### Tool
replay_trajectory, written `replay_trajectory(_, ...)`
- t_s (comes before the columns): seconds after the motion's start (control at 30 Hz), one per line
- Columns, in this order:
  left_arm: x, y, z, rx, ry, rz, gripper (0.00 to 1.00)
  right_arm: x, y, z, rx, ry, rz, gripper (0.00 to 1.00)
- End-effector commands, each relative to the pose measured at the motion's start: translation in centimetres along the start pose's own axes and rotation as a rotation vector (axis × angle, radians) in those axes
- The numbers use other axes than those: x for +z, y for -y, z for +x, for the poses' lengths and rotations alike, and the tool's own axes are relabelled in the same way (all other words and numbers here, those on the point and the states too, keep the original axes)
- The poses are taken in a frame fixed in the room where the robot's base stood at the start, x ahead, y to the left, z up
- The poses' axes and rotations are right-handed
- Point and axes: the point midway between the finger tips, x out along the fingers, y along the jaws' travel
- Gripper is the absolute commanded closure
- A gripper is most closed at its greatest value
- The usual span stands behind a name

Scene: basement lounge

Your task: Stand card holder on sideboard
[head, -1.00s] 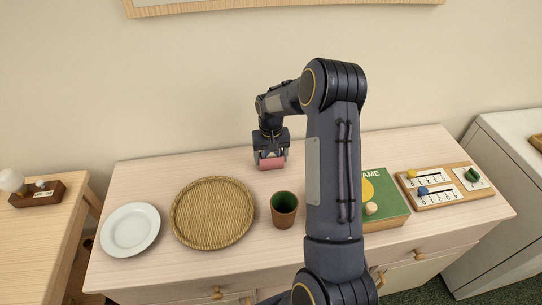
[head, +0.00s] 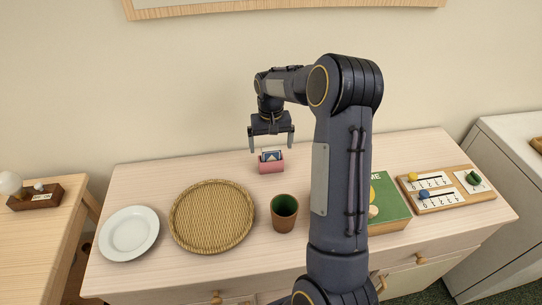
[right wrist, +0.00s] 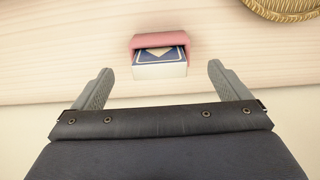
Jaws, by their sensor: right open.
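My left gripper is not in view.
A round woven tray (head: 212,216), a white plate (head: 129,233) and a brown cup with green inside (head: 284,213) stand in front and to the left. A green game box (head: 390,203) and a wooden scoreboard (head: 447,189) are at right. The wall is close behind.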

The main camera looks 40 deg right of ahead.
Motion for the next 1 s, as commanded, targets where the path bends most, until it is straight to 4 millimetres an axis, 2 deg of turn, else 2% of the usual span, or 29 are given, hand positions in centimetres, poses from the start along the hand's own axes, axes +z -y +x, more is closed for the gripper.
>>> replay_trajectory(0.1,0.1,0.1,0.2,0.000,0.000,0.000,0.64,0.0,0.1,-2.3,-0.001,-0.003,0.000,0.04)
replay_trajectory(0.33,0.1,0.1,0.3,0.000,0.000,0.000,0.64,0.1,0.1,-4.8,-0.004,-0.002,-0.001,0.04)
replay_trajectory(0.47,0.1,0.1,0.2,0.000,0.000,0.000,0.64,2.1,0.5,-7.0,-0.044,-0.026,-0.022,0.04)
replay_trajectory(0.57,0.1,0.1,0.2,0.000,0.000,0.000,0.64,5.8,1.4,-9.7,-0.112,-0.069,-0.060,0.04)
replay_trajectory(0.73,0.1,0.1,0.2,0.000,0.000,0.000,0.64,14.8,3.1,-13.4,-0.252,-0.168,-0.154,0.04)
replay_trajectory(0.87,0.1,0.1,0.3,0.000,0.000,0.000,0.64,22.0,4.2,-14.1,-0.346,-0.245,-0.228,0.04)
replay_trajectory(0.9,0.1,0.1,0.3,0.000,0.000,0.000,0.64,24.0,4.5,-13.9,-0.370,-0.267,-0.249,0.04)
replay_trajectory(1.0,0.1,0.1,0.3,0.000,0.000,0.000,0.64,28.3,5.1,-12.9,-0.419,-0.315,-0.293,0.04)
